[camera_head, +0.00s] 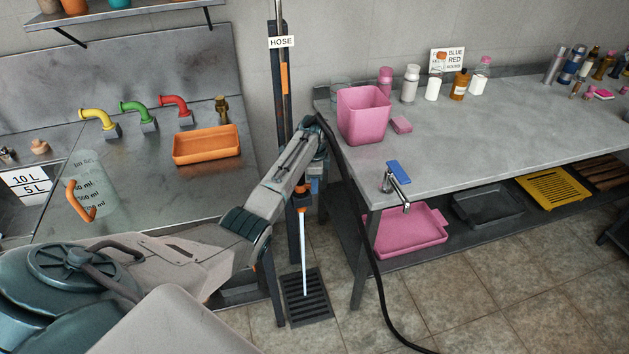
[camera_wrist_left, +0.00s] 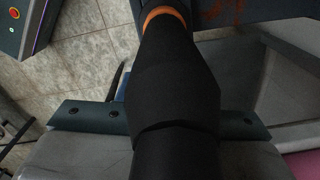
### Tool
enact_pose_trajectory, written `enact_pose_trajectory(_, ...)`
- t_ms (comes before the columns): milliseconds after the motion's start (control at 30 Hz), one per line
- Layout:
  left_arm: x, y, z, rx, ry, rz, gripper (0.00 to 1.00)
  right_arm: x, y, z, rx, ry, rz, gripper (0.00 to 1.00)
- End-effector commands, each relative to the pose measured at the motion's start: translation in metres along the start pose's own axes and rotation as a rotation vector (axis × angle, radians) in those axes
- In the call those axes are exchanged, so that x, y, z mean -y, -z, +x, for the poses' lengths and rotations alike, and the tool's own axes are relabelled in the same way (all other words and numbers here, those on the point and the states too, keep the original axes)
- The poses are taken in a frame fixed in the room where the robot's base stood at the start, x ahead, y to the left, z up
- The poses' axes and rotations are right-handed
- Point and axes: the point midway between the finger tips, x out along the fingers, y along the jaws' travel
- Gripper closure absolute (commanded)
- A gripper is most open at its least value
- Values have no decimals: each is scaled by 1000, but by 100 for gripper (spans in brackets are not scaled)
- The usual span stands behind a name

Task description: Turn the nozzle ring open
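The black hose nozzle (camera_wrist_left: 172,85) fills the middle of the left wrist view, with an orange ring (camera_wrist_left: 163,14) at its far end. In the head view the orange ring (camera_head: 302,189) shows small below my left wrist. A thin pale blue stream (camera_head: 304,240) runs from under it towards the floor drain. My left gripper (camera_head: 306,180) points down and appears shut on the nozzle; its fingertips are mostly hidden. The black hose (camera_head: 369,240) runs from the wrist past the table leg to the floor. My right gripper is not in view.
A dark post with a HOSE sign (camera_head: 281,41) stands behind the arm. A floor grate (camera_head: 307,308) lies below. A grey table (camera_head: 480,150) with a pink bin (camera_head: 364,118) is to the right. A clear jug (camera_head: 90,190) and orange tray (camera_head: 206,152) are left.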

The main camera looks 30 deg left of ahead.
Motion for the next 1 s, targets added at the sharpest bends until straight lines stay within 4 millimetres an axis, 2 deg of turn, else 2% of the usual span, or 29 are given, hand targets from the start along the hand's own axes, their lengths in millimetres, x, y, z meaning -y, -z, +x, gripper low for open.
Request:
enact_pose_trajectory(67, 0, 0, 0, 0, 0, 0, 69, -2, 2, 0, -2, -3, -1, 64)
enact_pose_trajectory(200, 0, 0, 0, 0, 0, 0, 97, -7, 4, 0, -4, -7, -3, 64)
enact_pose_trajectory(233, 0, 0, 0, 0, 0, 0, 100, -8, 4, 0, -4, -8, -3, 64)
enact_pose_trajectory(367, 0, 0, -1, 0, 0, -1, 100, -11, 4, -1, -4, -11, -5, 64)
enact_pose_trajectory(633, 6, 0, -4, 1, -2, -118, 100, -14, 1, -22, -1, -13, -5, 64)
enact_pose_trajectory(767, 7, 0, -2, 0, 1, -145, 100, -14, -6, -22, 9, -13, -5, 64)
enact_pose_trajectory(967, 8, 0, -1, -1, 2, -144, 100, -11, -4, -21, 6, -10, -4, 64)
enact_pose_trajectory(1000, 7, 0, -1, -1, 2, -144, 86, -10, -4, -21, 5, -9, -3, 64)
